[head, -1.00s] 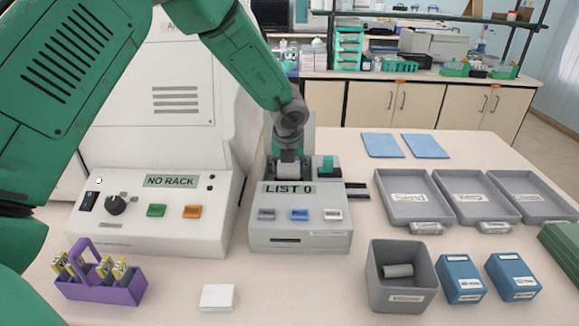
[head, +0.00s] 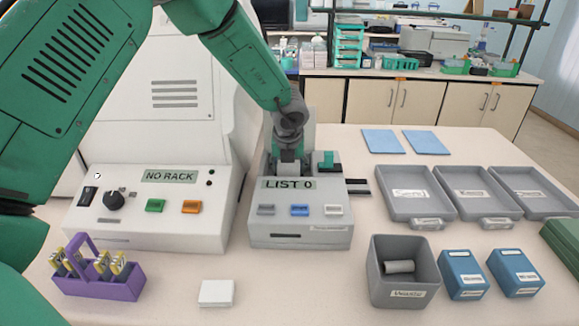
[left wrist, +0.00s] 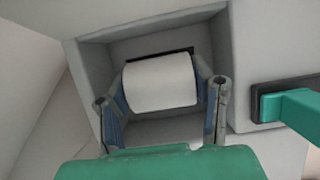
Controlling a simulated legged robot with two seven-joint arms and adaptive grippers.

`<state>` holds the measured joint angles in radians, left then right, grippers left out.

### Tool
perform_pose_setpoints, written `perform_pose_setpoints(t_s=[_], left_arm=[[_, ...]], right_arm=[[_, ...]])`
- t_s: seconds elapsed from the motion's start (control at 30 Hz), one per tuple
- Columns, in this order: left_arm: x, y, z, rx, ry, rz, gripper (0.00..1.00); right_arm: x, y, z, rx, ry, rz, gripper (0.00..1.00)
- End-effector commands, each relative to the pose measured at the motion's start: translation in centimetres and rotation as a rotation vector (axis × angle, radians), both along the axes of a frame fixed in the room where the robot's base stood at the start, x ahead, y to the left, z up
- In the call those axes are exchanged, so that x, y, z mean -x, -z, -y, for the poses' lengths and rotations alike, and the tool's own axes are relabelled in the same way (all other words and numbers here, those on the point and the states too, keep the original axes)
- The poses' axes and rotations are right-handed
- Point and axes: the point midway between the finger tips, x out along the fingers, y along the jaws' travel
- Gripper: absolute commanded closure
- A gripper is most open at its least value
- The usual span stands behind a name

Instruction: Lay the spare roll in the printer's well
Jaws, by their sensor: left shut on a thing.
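The printer (head: 300,228) stands on the bench with its display reading "LIST 0". My left gripper (head: 288,168) reaches down at the printer's top, behind the display. In the left wrist view the white spare roll (left wrist: 160,83) sits between the two fingers of my left gripper (left wrist: 162,95), which are shut on it. The roll is at the mouth of or inside the printer's well (left wrist: 100,62); I cannot tell whether it touches the bottom. In the head view the roll is hidden behind my gripper and the printer. My right gripper is not in view.
A green lever or latch (head: 327,160) is right of the well, also in the left wrist view (left wrist: 300,112). The "NO RACK" machine (head: 150,225) stands to the left. A grey bin (head: 403,285) with a grey cylinder, trays (head: 412,205) and blue boxes (head: 463,280) are right.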

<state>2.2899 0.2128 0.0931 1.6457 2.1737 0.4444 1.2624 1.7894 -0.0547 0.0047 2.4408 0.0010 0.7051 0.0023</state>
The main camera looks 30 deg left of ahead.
Motion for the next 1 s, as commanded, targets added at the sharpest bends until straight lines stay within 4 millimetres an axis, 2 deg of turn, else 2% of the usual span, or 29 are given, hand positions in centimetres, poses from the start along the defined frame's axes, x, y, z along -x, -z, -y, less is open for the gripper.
perform_pose_setpoints(t_s=[0.13,0.17,0.2,0.23,0.5,0.63,0.77,1.0], left_arm=[[0.0,0.0,0.0,0.0,0.0,0.0,0.81],[0.0,0.0,0.0,0.0,0.0,0.0,0.44],[0.0,0.0,0.0,0.0,0.0,0.0,0.3],[0.0,0.0,0.0,0.0,0.0,0.0,0.27],[0.0,0.0,0.0,0.0,0.0,0.0,0.27],[0.2,-0.7,0.1,0.001,-0.001,0.002,0.27],[0.8,-2.7,0.5,0.002,-0.001,0.004,0.27],[2.5,-7.5,1.6,0.003,0.0,0.003,0.27]], right_arm=[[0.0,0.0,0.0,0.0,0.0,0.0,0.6],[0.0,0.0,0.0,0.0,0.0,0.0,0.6],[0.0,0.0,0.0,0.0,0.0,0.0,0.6],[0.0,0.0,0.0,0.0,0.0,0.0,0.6],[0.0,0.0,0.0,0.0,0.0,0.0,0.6],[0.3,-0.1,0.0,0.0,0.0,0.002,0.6],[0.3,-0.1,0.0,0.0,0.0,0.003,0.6],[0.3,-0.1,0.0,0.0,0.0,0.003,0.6]])
